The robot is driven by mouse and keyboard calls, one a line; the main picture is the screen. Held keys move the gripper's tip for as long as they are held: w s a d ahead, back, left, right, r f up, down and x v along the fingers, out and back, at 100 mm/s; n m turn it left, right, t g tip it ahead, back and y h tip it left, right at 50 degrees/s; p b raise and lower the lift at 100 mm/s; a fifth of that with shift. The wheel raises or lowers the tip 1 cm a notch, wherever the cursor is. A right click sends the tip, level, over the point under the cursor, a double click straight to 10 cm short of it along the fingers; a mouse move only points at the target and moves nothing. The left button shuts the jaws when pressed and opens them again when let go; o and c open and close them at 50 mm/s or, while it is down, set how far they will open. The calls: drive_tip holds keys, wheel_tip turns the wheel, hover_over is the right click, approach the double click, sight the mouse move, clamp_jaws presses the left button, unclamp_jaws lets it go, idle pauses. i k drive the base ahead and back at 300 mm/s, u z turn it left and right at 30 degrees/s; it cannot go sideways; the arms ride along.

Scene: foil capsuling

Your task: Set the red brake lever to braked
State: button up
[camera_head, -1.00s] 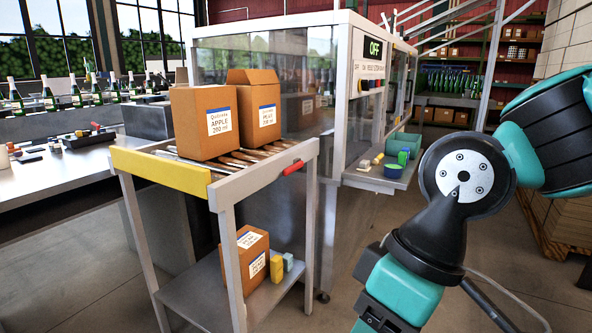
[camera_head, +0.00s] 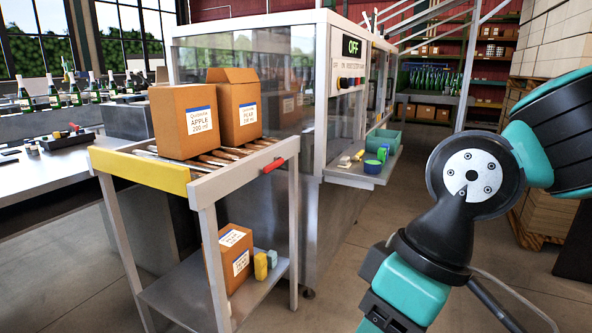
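The red brake lever (camera_head: 273,165) sticks out from the right side rail of the trolley, near its upper right corner. The trolley has a yellow front bar (camera_head: 137,171) and a top of rollers. It carries an APPLE box (camera_head: 185,122) and a PEAR box (camera_head: 238,108) on top. My arm (camera_head: 450,215) fills the right of the picture, apart from the trolley and the lever. My gripper is outside the picture.
A glass-walled machine (camera_head: 335,90) with an OFF display stands right behind the trolley. Its side shelf (camera_head: 357,175) holds small items and a green bin. The lower trolley shelf (camera_head: 180,298) holds another box and small blocks. Bare floor lies between trolley and arm.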

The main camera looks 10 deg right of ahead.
sight(279, 161)
drive_tip(key=z, duration=0.5)
drive_tip(key=k, duration=1.2)
drive_tip(key=z, duration=0.6)
drive_tip(key=i, duration=1.6)
drive_tip(key=u, duration=1.2)
drive_tip(key=i, duration=0.55)
drive_tip(key=u, duration=0.35)
